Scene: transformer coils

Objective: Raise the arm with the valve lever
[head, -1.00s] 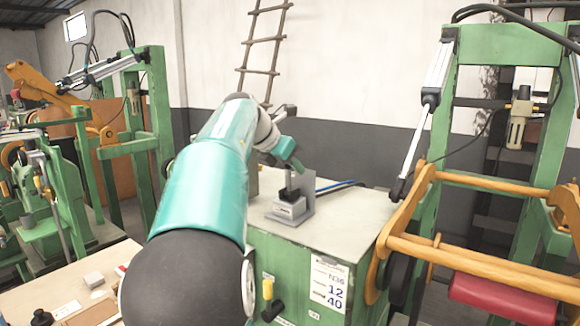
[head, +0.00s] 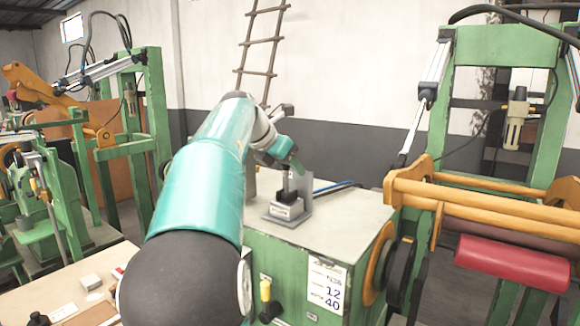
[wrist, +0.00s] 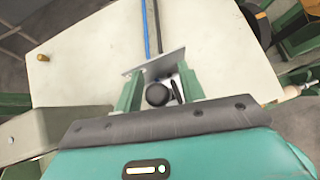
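The valve (head: 287,208) is a small grey and black block on a grey bracket on top of the green cabinet (head: 345,216). Its lever ends in a round black knob (wrist: 157,95) in the wrist view. My gripper (head: 294,168) is right above the valve, and its two green fingers (wrist: 160,92) stand apart on either side of the knob, with gaps showing. The lever is mostly hidden in the head view. The orange arm (head: 480,200) at the right is a frame with crossbars, at about the height of the cabinet top, above a red roller (head: 512,262).
A green upright frame (head: 505,60) with a pneumatic cylinder (head: 437,72) stands at the right. Blue and black hoses (head: 335,187) run behind the valve. Another green machine (head: 152,120) and a bench (head: 65,290) are at the left.

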